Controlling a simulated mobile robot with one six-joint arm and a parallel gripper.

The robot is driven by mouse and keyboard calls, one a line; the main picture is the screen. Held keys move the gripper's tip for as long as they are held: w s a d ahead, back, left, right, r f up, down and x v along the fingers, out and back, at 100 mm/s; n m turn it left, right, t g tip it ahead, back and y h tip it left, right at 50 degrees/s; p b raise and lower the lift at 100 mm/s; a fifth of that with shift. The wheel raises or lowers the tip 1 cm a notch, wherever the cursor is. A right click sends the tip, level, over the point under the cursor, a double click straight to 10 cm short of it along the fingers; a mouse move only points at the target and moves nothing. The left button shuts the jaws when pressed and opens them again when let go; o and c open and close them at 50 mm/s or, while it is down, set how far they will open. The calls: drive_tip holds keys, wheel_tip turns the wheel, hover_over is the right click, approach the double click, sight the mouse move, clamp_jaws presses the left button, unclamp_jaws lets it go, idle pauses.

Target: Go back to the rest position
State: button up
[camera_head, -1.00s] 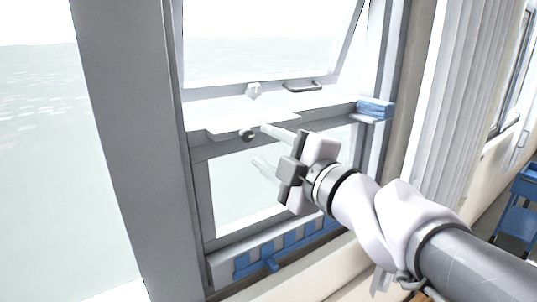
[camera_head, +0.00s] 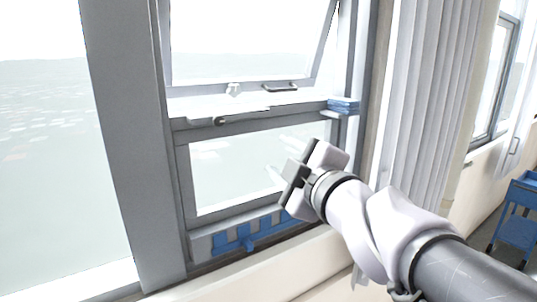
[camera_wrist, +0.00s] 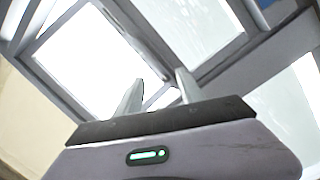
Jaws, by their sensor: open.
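My gripper (camera_head: 274,176) is in front of the lower window pane in the head view, to the right of its middle. Its fingers point left toward the glass and look pale against it. In the wrist view the two fingers (camera_wrist: 158,92) stand apart with nothing between them, so it is open and empty. The window frame (camera_wrist: 192,62) fills the view behind them, tilted.
The upper sash (camera_head: 246,88) is tilted open, with a dark handle (camera_head: 281,87) on its lower bar. A blue stack (camera_head: 343,104) lies on the ledge at right. Blue pieces (camera_head: 247,234) line the lower frame. A curtain (camera_head: 425,95) and a blue cart (camera_head: 517,212) are at right.

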drive_tip(key=s+d+f+m+g+h+b, duration=0.1)
drive_tip(key=s+d+f+m+h+b, duration=0.2)
drive_tip(key=f, duration=0.5)
drive_tip(key=s+d+f+m+g+h+b, duration=0.2)
drive_tip(key=s+d+f+m+b, duration=0.25)
drive_tip(key=f, duration=0.45)
drive_tip(key=s+d+f+m+g+h+b, duration=0.1)
drive_tip(key=d+f+m+h+b, duration=0.15)
drive_tip(key=d+f+m, duration=0.45)
drive_tip(key=s+a+f+m+g+y+b, duration=0.1)
drive_tip(key=s+a+f+m+g+b, duration=0.2)
drive_tip(key=s+f, duration=0.5)
drive_tip(key=s+a+f+m+g+y+b, duration=0.1)
drive_tip(key=s+a+f+m+g+b, duration=0.2)
drive_tip(key=f, duration=1)
drive_tip(key=s+b, duration=0.2)
drive_tip(key=s, duration=0.2)
drive_tip(key=shift+s+a+m+y, duration=0.35)
drive_tip(key=shift+s, duration=0.05)
